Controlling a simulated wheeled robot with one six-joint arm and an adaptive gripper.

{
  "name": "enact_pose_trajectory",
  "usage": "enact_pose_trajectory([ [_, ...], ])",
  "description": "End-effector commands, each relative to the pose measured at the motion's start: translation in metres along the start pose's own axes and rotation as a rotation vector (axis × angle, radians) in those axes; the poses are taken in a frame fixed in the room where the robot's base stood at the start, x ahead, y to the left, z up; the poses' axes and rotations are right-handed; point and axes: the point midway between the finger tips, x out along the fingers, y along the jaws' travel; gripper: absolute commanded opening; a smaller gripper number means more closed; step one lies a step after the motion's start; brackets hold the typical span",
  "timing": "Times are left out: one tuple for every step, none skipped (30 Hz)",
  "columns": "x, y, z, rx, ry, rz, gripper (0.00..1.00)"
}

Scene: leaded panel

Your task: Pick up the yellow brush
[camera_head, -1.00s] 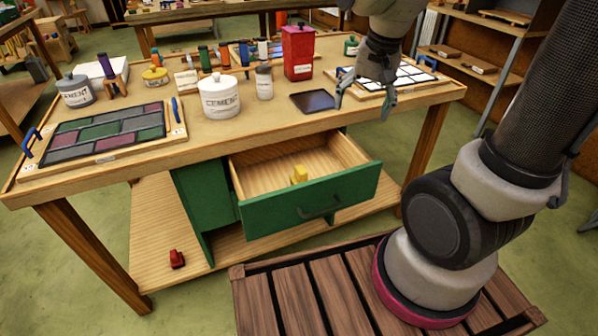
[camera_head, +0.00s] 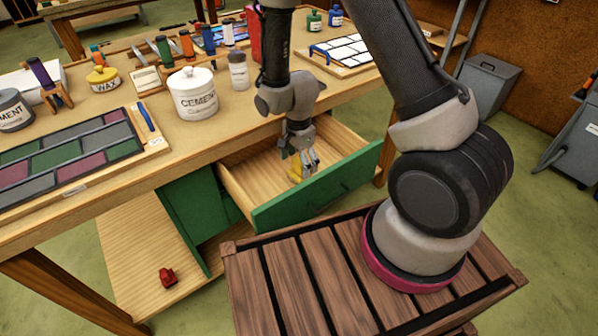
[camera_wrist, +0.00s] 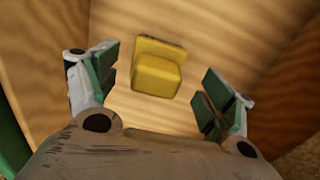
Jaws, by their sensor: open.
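The yellow brush (camera_wrist: 158,75) lies on the wooden floor of the open green drawer (camera_head: 325,190). In the wrist view it shows as a yellow block with a flat yellow part behind it, between and a little beyond my fingers. In the head view only a bit of the brush (camera_head: 294,172) shows, partly hidden by my gripper (camera_head: 300,166). My gripper points down into the drawer, open and empty. In the wrist view its fingers (camera_wrist: 160,95) stand apart to the left and right of the brush, not touching it.
The workbench top (camera_head: 215,135) above holds a white cement jar (camera_head: 193,95), a tile panel (camera_head: 75,160) and several bottles. A red object (camera_head: 168,277) lies on the lower shelf.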

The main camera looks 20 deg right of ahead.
Motion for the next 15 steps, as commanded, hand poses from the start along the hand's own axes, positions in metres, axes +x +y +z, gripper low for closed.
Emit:
enact_pose_trajectory([
  [0.008,0.002,0.0,0.0,0.0,0.003,0.82],
  [0.013,0.003,-0.001,0.0,0.0,0.004,0.82],
  [0.02,0.004,-0.001,0.0,0.0,0.004,0.82],
  [0.025,0.005,-0.001,0.0,0.0,0.004,0.82],
  [0.029,0.005,-0.001,0.0,0.0,0.003,0.82],
  [0.034,0.004,-0.001,0.0,0.0,0.003,0.82],
  [0.037,0.004,-0.001,0.0,0.0,0.002,0.82],
  [0.04,0.004,-0.001,0.0,0.0,0.002,0.82],
  [0.042,0.004,-0.001,0.0,0.0,0.002,0.82],
  [0.043,0.004,-0.001,0.0,0.0,0.002,0.82],
  [0.044,0.004,-0.001,0.0,0.0,0.001,0.82],
  [0.044,0.004,-0.001,0.0,0.0,0.001,0.82],
  [0.043,0.004,-0.001,0.0,0.0,0.0,0.82],
  [0.043,0.004,-0.001,0.0,0.0,0.0,0.82],
  [0.043,0.004,-0.001,0.0,0.0,0.0,0.82],
])
